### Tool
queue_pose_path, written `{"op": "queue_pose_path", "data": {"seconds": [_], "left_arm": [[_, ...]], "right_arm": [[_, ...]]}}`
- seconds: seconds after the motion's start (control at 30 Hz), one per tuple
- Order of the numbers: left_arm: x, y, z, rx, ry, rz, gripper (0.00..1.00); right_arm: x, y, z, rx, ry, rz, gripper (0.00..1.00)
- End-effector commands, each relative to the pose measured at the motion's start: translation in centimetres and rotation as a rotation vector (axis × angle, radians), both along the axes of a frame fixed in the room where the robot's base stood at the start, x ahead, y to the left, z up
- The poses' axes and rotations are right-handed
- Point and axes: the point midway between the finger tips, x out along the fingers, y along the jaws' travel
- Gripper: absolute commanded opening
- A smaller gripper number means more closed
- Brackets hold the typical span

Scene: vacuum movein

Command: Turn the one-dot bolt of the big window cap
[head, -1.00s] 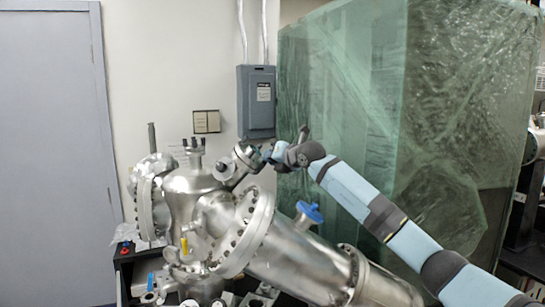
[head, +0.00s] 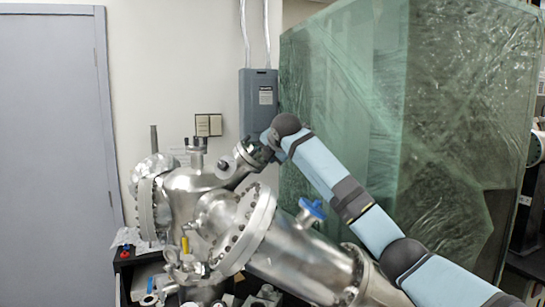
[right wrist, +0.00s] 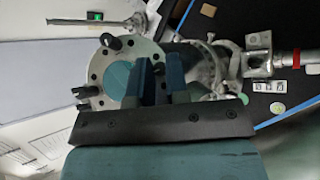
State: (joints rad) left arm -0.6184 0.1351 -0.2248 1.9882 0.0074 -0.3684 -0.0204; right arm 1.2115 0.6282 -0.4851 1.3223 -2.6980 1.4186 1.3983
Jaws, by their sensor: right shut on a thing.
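The big window cap is a round metal flange with a teal glass centre (right wrist: 118,73) in the right wrist view. Dark bolts stand around its rim, one at the upper edge (right wrist: 110,41) and one at the lower left (right wrist: 82,107). In the head view the cap (head: 246,156) tops a slanted port of the steel chamber. My right gripper (head: 268,143) is at the cap's far right side. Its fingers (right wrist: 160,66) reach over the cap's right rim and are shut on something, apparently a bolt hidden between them. I cannot make out any dot marks. My left gripper is not in view.
The steel vacuum chamber (head: 195,185) fills the lower middle, with a large tube (head: 300,262) and a blue handwheel (head: 312,208) below my right arm. A grey electrical box (head: 258,102) is on the wall behind. A green plastic-wrapped enclosure (head: 345,80) stands to the right.

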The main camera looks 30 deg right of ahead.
Motion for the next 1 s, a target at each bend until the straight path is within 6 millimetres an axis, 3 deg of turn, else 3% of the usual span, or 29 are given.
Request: {"op": "queue_pose_path", "data": {"seconds": [0.57, 0.6, 0.7, 1.0], "left_arm": [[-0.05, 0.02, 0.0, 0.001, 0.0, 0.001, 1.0], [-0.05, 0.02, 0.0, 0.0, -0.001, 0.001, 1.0], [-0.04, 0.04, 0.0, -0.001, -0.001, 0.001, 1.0], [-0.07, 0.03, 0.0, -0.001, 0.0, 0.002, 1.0]], "right_arm": [[0.04, 0.1, -0.04, 0.018, 0.02, -0.026, 0.0], [0.04, 0.09, -0.05, 0.018, 0.02, -0.026, 0.17], [0.04, 0.08, -0.04, 0.018, 0.02, -0.026, 0.4], [0.05, 0.07, 0.26, 0.019, 0.013, -0.026, 0.4]]}}
